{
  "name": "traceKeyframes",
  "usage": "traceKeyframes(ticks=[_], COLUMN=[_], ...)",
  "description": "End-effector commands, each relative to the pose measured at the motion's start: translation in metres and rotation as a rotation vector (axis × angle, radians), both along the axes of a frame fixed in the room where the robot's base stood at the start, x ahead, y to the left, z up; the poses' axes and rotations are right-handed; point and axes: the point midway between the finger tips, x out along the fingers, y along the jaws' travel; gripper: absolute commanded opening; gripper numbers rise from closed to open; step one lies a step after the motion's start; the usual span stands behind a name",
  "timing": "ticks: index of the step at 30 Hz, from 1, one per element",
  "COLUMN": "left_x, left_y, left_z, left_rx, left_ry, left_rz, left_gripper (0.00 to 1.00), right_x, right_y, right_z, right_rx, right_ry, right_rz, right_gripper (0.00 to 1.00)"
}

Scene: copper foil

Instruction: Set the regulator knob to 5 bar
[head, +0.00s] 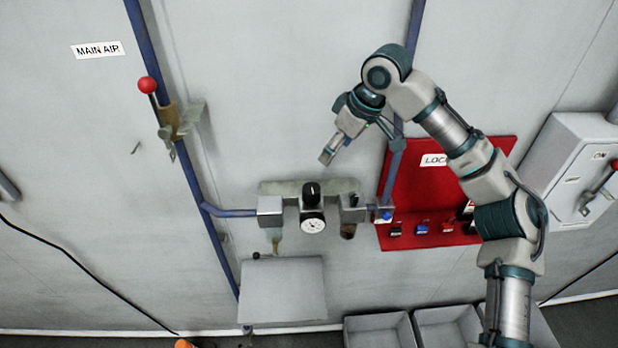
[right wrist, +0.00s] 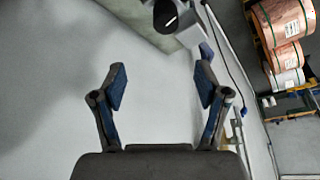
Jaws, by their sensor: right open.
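The regulator knob (head: 311,191) is black with a white line and stands on top of the regulator on the wall. It also shows in the right wrist view (right wrist: 166,17), at the top edge, beyond the fingertips. The round white gauge (head: 312,225) sits just below the knob; its reading is too small to tell. My right gripper (head: 326,158) is above the knob and slightly to its right, apart from it. In the right wrist view its two blue-padded fingers (right wrist: 161,88) are spread, with nothing between them. My left gripper is not in view.
A blue pipe (head: 193,180) runs down the wall, with a red-knobbed valve lever (head: 147,86) at left. A red lock board (head: 425,200) is right of the regulator. A grey shelf (head: 283,290) and open bins (head: 380,331) are below. Copper rolls (right wrist: 280,22) stand far off.

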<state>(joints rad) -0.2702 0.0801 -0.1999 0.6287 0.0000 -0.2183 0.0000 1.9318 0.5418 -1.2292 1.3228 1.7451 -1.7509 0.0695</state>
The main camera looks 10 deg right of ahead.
Motion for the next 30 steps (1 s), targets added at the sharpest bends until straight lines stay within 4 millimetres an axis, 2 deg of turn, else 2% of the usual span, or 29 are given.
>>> traceKeyframes(ticks=[5,9,11,14,19,22,26,30], left_x=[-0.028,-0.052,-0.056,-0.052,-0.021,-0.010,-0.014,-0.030], left_y=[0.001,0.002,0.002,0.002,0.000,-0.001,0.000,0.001], left_z=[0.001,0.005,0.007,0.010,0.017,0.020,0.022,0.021], left_rx=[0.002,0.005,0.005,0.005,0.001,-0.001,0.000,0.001], left_ry=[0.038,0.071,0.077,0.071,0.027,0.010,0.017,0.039], left_rz=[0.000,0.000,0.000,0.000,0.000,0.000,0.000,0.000], left_gripper=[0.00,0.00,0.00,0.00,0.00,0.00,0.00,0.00], right_x=[0.008,0.022,0.026,0.032,0.039,0.043,0.046,0.049], right_y=[0.007,0.016,0.020,0.027,0.038,0.042,0.046,0.048], right_z=[-0.026,-0.059,-0.072,-0.095,-0.127,-0.141,-0.154,-0.160], right_rx=[-0.003,-0.003,-0.005,-0.004,-0.002,-0.002,-0.002,-0.001], right_ry=[0.004,0.008,0.008,0.008,0.006,0.004,0.003,0.003], right_rz=[0.002,0.002,0.001,0.000,0.001,0.001,0.000,0.002], right_gripper=[0.74,0.74,0.74,0.74,0.74,0.74,0.74,0.74])
